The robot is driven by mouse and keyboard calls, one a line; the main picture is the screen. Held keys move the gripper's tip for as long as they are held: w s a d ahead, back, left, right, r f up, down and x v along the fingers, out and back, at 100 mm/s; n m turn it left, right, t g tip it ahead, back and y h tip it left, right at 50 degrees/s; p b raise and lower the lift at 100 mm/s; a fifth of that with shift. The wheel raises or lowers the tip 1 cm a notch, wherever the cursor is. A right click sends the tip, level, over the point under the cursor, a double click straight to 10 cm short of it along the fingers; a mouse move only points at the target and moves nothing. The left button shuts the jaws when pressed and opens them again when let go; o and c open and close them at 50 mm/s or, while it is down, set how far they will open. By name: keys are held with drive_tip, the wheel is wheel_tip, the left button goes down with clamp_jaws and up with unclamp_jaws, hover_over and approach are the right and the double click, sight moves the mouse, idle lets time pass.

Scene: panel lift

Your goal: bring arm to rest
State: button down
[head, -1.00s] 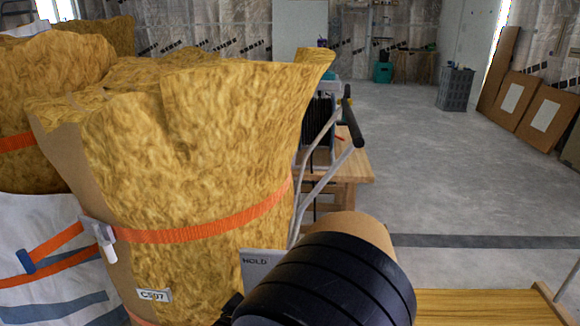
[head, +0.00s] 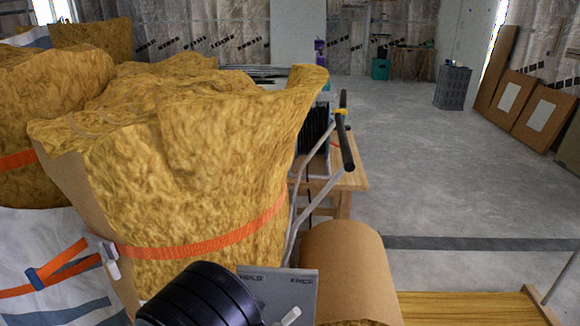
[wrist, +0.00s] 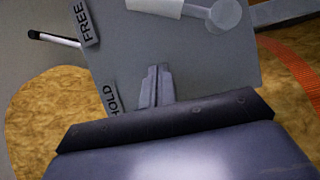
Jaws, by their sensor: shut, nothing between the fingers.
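My gripper (wrist: 156,86) shows in the wrist view with its two narrow grey fingers together and nothing between them. It is in front of a grey plate (wrist: 190,60) marked HOLD and FREE; I cannot tell whether the fingertips touch it. A white lever with a round grey pivot (wrist: 224,14) crosses the plate's top. In the head view my black arm is at the bottom, left of the same plate (head: 290,288), and the fingers are hidden there. A white lever end (head: 290,317) shows low on the plate.
Strapped yellow insulation rolls (head: 190,150) fill the left, close to my arm. A wooden bench (head: 345,180) with a dark-handled metal frame is behind. Open grey floor (head: 430,170) lies to the right.

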drive_tip(key=shift+s+a+f+n+t+p, duration=0.1)
drive_tip(key=shift+a+f+n+t+p, duration=0.25)
drive_tip(key=shift+f+n+t+p, duration=0.45)
drive_tip(key=shift+s+a+f+n+t+p, duration=0.1)
drive_tip(key=shift+a+f+n+t+p, duration=0.25)
drive_tip(key=shift+n, duration=0.85)
drive_tip(key=shift+a+f+n+t+p, duration=0.25)
drive_tip(key=shift+a+f+n+p, duration=0.1)
drive_tip(key=shift+n+p, duration=0.55)
